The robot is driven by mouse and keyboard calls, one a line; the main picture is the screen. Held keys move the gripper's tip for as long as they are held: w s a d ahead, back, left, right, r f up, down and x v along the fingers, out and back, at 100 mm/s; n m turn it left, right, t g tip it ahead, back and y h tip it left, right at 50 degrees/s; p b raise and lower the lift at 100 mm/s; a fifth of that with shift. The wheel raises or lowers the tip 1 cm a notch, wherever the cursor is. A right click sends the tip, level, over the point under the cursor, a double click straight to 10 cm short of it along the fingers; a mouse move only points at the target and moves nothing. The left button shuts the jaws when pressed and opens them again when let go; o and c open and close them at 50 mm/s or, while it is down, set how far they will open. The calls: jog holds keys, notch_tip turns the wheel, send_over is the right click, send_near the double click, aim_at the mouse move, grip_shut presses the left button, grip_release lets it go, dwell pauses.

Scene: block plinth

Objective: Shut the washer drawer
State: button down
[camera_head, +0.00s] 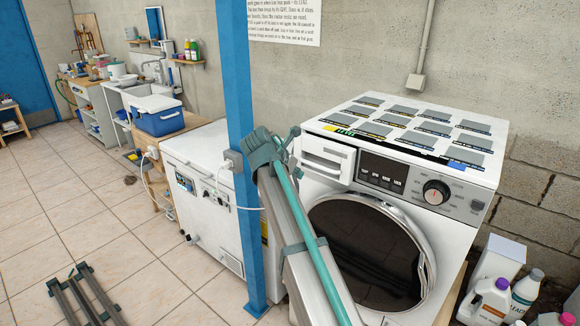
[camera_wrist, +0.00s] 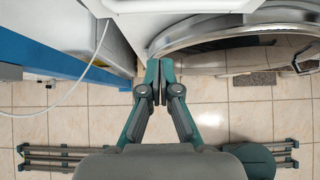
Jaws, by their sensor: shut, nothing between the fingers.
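The washer (camera_head: 470,205) is white with a round dark door (camera_head: 370,250). Its drawer (camera_head: 328,158), with a recessed handle, is at the upper left of the front, and its front appears to stand out a little from the panel. In the wrist view the drawer's white and grey underside (camera_wrist: 180,6) shows at the top edge. My gripper (camera_wrist: 160,68) is shut and empty, its teal fingertips below the drawer in that picture, left of the door's rim. I cannot tell whether they touch the washer.
A blue post (camera_head: 240,150) stands just left of my arm. A white chest appliance (camera_head: 200,170) with cables is behind it. Bottles (camera_head: 490,300) stand at the washer's lower right. Flat cards (camera_head: 400,120) cover the washer top. Tiled floor (camera_head: 110,210) is open at left.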

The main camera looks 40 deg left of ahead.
jog(key=w+f+p, duration=0.2)
jog(key=w+f, duration=0.1)
jog(key=w, duration=0.4)
jog(key=shift+a, duration=0.25)
